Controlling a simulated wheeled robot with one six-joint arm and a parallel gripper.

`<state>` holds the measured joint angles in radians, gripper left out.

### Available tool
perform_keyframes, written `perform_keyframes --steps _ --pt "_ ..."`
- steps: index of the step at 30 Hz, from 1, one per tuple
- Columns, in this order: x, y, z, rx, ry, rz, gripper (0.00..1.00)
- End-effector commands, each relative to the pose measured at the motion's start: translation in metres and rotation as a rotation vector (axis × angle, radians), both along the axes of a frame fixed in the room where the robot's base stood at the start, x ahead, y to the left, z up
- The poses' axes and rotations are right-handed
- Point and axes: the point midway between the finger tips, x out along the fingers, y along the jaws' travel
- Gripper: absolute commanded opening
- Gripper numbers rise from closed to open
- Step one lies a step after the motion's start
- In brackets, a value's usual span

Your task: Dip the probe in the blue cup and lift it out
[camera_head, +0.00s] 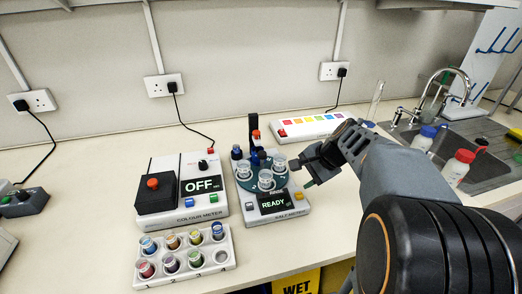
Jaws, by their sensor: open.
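The salt meter (292,207) stands mid-bench with its display reading READY. On it is a dark teal round carousel (250,186) with several clear cups, one of them a front cup (266,180). A dark upright post (253,124) with a red-orange part (256,136) rises behind the carousel; the probe seems to be there, but its tip is hidden. Small dark blue parts (237,152) show near the post; I cannot tell which cup is the blue one. My gripper (303,173) is open and empty, just right of the carousel and apart from it.
The colour meter (206,206), reading OFF, stands left of the salt meter. A white rack (184,274) of coloured vials lies in front. A strip with coloured squares (306,126) is behind. Bottles (457,168) and a sink (470,137) are right.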

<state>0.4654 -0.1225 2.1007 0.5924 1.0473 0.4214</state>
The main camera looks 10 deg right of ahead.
Motion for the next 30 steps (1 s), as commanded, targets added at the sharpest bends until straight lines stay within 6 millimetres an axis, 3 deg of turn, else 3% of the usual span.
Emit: perform_keyframes --steps 1,2,6,9,13,20,30 --pt "0.019 -0.012 -0.009 0.142 0.010 -0.157 0.52" --pt "0.030 -0.016 -0.005 0.233 0.016 -0.244 0.52" --pt "0.069 -0.026 0.033 0.616 0.057 -0.537 0.52" --pt "0.083 -0.020 0.067 0.816 0.099 -0.636 0.52" --pt "0.089 -0.014 0.092 0.981 0.167 -0.714 0.52" --pt "0.091 -0.008 0.092 1.059 0.256 -0.783 0.52" --pt "0.126 0.029 0.070 1.059 0.263 -0.785 0.52"
